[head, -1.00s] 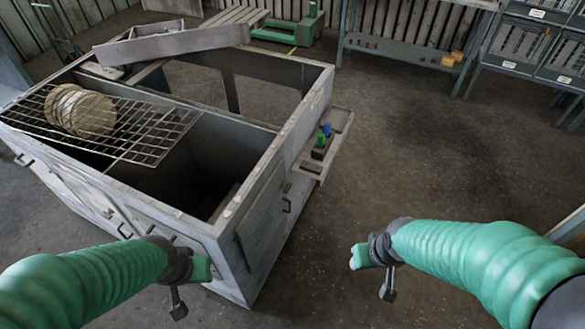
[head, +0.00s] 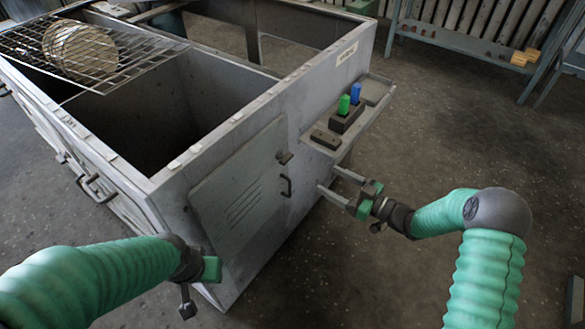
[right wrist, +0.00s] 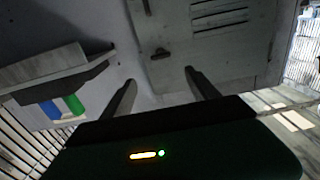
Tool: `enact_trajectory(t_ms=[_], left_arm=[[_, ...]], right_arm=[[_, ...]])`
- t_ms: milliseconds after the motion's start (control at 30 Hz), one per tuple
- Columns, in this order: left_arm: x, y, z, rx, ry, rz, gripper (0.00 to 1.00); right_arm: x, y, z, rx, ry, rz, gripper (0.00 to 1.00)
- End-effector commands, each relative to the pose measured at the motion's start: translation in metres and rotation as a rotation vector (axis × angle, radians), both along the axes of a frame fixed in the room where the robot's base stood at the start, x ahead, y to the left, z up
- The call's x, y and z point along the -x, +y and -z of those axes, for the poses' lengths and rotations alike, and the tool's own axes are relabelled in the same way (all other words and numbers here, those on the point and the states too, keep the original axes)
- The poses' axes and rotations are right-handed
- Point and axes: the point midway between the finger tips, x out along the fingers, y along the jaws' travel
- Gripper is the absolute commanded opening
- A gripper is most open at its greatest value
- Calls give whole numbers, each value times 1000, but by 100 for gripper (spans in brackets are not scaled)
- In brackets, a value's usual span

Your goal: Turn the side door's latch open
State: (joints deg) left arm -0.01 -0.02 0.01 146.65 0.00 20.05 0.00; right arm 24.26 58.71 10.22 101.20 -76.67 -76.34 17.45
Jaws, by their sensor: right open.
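The side door (head: 240,185) is a grey louvred panel on the housing's near right face, and it looks closed. Its latch (head: 285,157) is a small dark bar at the door's upper right edge, above a dark pull handle (head: 286,187). In the right wrist view the latch (right wrist: 160,54) lies roughly level, beyond and between the fingers. My right gripper (head: 328,181) is open and empty, right of the handle and apart from the door. Its fingers also show in the right wrist view (right wrist: 160,82).
A side shelf (head: 370,105) holds a dark block with a green peg (head: 344,104) and a blue peg (head: 355,93), just above my right gripper. A wire rack (head: 125,65) lies over the open housing top (head: 170,175).

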Motion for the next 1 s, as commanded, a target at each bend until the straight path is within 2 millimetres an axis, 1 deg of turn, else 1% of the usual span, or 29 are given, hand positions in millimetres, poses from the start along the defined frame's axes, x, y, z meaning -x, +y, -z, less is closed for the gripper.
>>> enact_trajectory(t_ms=[33, 300, 400, 500, 600, 667, 900, 933, 1000], left_arm=[[0, 0, 8, 0, 0, 0, 36], [0, 0, 34, 0, 1, 0, 36], [0, 0, 43, 0, 1, 0, 36], [0, 0, 49, 0, 1, 0, 36], [0, 0, 51, 0, 1, 0, 36], [0, 0, 52, 0, 1, 0, 36], [0, 0, 51, 0, 1, 0, 36], [0, 0, 51, 0, 1, 0, 36], [0, 0, 51, 0, 1, 0, 36]], right_arm=[[-7, 11, 3, 0, -3, -4, 69], [-49, 69, 5, 0, -2, -2, 69], [-63, 88, 5, 0, -2, -3, 69], [-74, 103, 4, 1, -1, -1, 69], [-81, 112, 2, 1, 1, 0, 69], [-83, 115, 1, 1, 1, 1, 69], [-84, 116, 0, 1, 2, 1, 69], [-84, 116, 0, 1, 2, 1, 68], [-84, 116, 0, 1, 2, 1, 59]])
